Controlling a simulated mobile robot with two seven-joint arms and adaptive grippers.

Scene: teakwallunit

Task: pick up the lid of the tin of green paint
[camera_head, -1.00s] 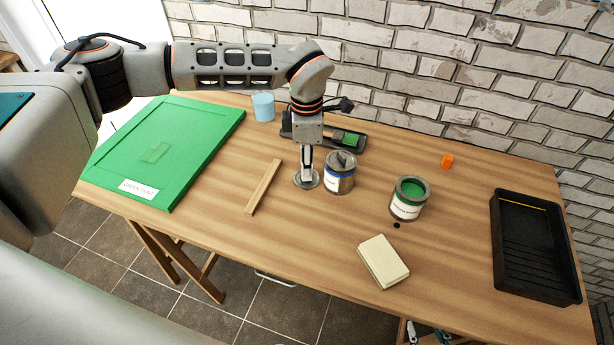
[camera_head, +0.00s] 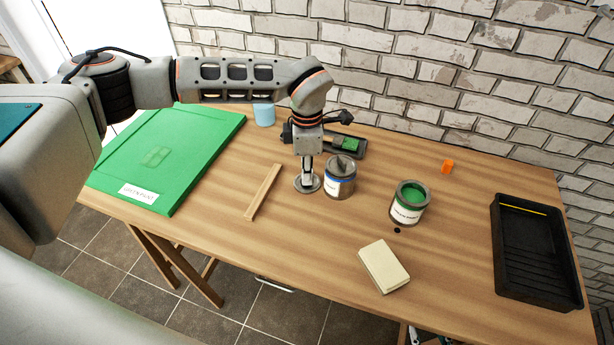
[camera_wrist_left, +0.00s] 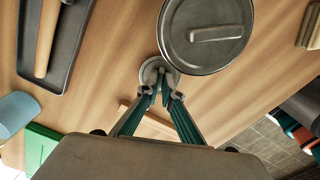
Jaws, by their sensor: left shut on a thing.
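The open tin of green paint (camera_head: 408,203) stands right of centre in the head view, with green paint showing inside. A small round grey metal lid (camera_head: 306,184) lies flat at table level, left of a closed blue-banded tin (camera_head: 340,182). My left gripper (camera_head: 308,178) points straight down over this lid, shut on its middle. In the left wrist view the fingertips (camera_wrist_left: 161,96) meet at the lid (camera_wrist_left: 158,68), partly covering it. Whether the lid touches the table is hard to tell. My right gripper is out of view.
The blue-banded tin's lid with a bar handle (camera_wrist_left: 208,30) is close beside my fingers. A wooden stick (camera_head: 263,192) lies left, a cream block (camera_head: 383,267) in front, a black tray (camera_head: 535,255) far right. A green panel (camera_head: 190,155) covers the left end.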

